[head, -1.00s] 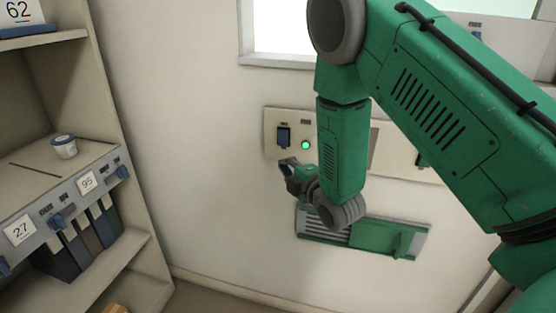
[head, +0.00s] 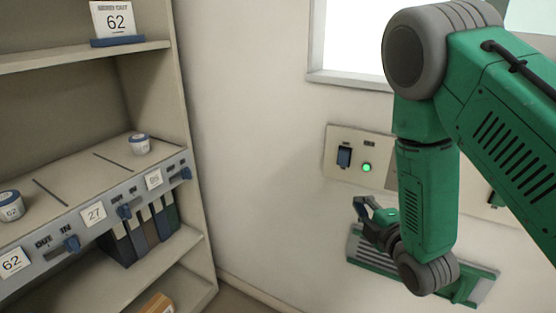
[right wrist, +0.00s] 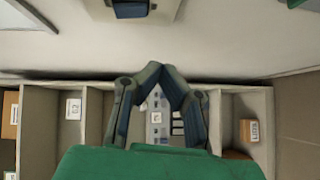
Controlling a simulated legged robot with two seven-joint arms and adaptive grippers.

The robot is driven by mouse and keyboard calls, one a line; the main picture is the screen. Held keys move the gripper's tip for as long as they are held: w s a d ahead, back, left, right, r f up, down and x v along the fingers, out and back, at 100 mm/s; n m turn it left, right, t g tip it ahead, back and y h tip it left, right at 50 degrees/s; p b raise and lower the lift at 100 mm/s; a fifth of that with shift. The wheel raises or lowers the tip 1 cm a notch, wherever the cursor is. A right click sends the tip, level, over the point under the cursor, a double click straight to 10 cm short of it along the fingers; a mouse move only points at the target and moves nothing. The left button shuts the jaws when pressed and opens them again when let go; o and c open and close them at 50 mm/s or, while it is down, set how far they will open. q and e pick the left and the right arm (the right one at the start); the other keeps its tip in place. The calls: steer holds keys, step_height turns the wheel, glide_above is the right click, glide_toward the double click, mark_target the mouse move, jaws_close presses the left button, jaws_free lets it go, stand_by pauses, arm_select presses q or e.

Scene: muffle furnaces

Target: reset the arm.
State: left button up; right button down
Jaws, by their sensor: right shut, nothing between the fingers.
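My right arm (head: 428,190) comes in from the right of the head view, green with grey joints, its forearm hanging down in front of the wall. My right gripper (head: 362,204) is at its lower end, below the wall switch panel and apart from it. In the right wrist view the two dark fingers of the right gripper (right wrist: 161,68) meet at their tips, with nothing between them. The shelf shows behind and between the fingers. My left gripper is not in view.
The wall panel (head: 333,165) has a dark blue switch (head: 344,157) and a lit green lamp (head: 366,168). A green and grey vent (head: 365,262) is below. At left a shelf unit (head: 195,150) holds small white tubs (head: 139,144), numbered cards (head: 93,213) and upright binders (head: 140,236).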

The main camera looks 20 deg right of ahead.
steer(key=s+a+f+m+g, duration=0.3)
steer(key=s+f+m+g, duration=0.15)
steer(key=s+f, duration=0.35)
steer(key=s+a+f+m+g, duration=0.3)
steer(key=s+f+m+g, duration=0.15)
steer(key=f, duration=0.65)
steer(key=s+a+f+m+g, duration=0.1)
steer(key=s+f+m+g, duration=0.2)
steer(key=s, duration=0.5)
steer(key=s+a+f+m+g+y, duration=0.1)
steer(key=s+a+f+m+g, duration=0.1)
steer(key=s, duration=0.7)
steer(key=shift+s+f+m+g, duration=0.2)
steer(key=shift+f+m+g, duration=0.4)
steer(key=shift+g, duration=0.5)
steer(key=shift+a+r, duration=0.15)
steer(key=shift+s, duration=0.1)
